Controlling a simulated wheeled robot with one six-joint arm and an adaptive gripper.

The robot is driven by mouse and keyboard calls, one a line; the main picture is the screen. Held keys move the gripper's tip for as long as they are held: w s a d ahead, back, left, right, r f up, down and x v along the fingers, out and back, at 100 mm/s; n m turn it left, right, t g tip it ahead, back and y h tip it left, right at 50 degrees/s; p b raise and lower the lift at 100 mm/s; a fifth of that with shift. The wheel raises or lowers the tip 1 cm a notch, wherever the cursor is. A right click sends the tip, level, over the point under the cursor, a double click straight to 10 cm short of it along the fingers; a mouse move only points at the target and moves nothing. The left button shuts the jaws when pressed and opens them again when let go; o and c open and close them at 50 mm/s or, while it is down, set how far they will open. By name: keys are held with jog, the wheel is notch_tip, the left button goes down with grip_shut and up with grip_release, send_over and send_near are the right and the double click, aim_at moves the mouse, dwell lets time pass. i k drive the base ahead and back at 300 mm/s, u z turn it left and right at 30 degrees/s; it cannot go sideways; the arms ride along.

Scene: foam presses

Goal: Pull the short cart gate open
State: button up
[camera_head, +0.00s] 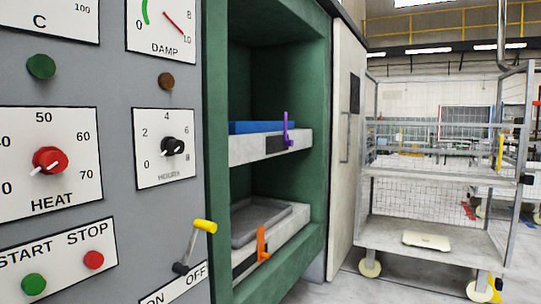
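The wheeled cart (385,235) stands at the right, with grey metal posts, wire-mesh sides and two visible shelves. A short mesh panel runs low above its upper shelf, and an upright yellow piece (500,152) sits at its right end, near the corner post. I cannot tell for sure which panel is the short gate or whether it is latched. My gripper is not in view.
A flat cream slab (427,240) lies on the cart's lower shelf. At the left stands a grey control panel (110,150) with knobs and a yellow-tipped lever (204,227). Beside it, a green press (215,150) holds two trays with purple (286,130) and orange (262,243) handles.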

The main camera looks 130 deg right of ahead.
aim_at(518, 170)
jog(key=z, duration=5.4)
jog(key=i, duration=4.25)
jog(key=u, duration=0.05)
